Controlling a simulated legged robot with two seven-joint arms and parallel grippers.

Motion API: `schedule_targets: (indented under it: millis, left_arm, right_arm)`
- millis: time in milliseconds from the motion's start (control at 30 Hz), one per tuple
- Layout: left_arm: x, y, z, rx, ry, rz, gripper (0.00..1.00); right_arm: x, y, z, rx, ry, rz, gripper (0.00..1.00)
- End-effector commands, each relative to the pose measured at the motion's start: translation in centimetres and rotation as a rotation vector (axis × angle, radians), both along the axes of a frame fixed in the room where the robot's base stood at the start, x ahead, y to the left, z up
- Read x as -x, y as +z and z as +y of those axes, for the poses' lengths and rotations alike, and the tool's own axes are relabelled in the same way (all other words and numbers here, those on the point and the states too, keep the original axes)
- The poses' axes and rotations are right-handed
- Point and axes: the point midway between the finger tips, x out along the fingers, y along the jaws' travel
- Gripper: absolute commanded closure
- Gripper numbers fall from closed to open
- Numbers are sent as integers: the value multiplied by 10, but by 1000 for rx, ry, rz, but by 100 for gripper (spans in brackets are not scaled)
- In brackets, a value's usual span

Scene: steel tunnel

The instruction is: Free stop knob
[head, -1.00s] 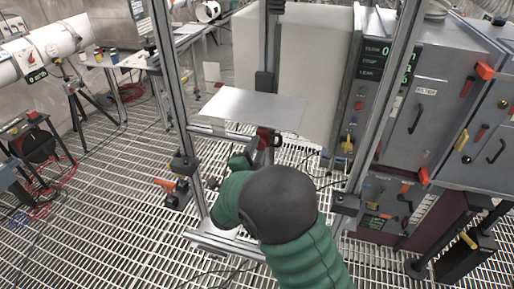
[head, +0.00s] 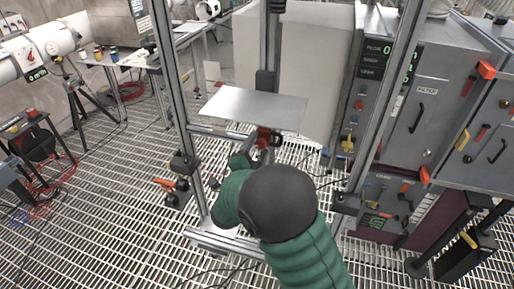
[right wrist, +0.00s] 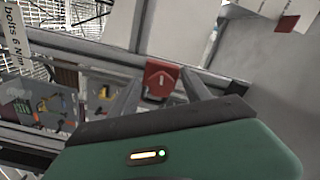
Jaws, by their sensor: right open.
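A red stop knob (head: 264,137) sits on the frame just below the metal plate (head: 254,107). In the right wrist view the red knob (right wrist: 161,77) shows a pale arrow-like mark and stands in front of a grey rail. My right gripper (right wrist: 160,84) is open. Its two grey fingers reach up on either side of the knob; I cannot tell whether they touch it. In the head view my right gripper (head: 262,153) is at the knob, mostly hidden behind my green and black arm. My left gripper is not in view.
Upright aluminium posts (head: 176,95) stand on both sides of my right arm. A grey cabinet (head: 427,100) with handles and switches stands at the right. Grating floor (head: 110,200) is open at the left.

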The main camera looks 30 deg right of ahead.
Motion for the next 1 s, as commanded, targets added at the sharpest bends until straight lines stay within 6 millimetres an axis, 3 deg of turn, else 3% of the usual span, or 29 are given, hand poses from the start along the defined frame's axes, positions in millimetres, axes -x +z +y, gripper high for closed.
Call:
schedule_targets:
  millis: [233, 700, 1000]
  left_arm:
    - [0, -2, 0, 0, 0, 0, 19]
    - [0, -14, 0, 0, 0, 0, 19]
    - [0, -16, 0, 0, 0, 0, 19]
  right_arm:
    - [7, -1, 9, -2, 2, 1, 44]
    - [88, -3, 106, -1, 6, 1, 44]
    - [108, -2, 128, -1, 0, 2, 44]
